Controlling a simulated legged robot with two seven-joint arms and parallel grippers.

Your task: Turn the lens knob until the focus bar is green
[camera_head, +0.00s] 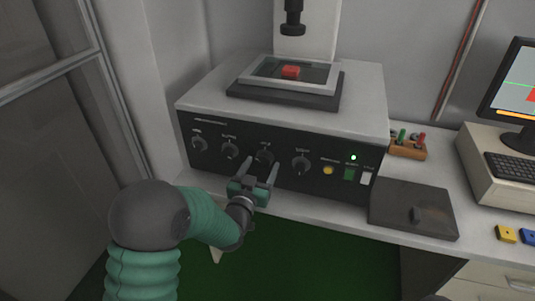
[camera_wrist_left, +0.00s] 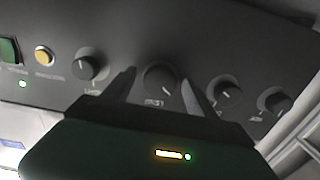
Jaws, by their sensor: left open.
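The machine (camera_head: 290,110) has a black front panel with a row of several round knobs. My left gripper (camera_head: 258,168) is open in front of the panel, with its fingers pointing at the third knob from the left (camera_head: 264,156). In the left wrist view that knob (camera_wrist_left: 160,79) lies between the two fingertips (camera_wrist_left: 158,88), with a gap on each side; whether the fingers reach around it I cannot tell. The monitor (camera_head: 515,95) at the right edge is cut off; it shows a green line, a red patch and an orange bar. My right gripper is not in view.
A red block (camera_head: 290,72) lies on the framed stage on top of the machine, below a dark lens (camera_head: 292,20). A dark box (camera_head: 413,208), a wooden holder with coloured pegs (camera_head: 408,148) and a keyboard (camera_head: 512,167) are to the right.

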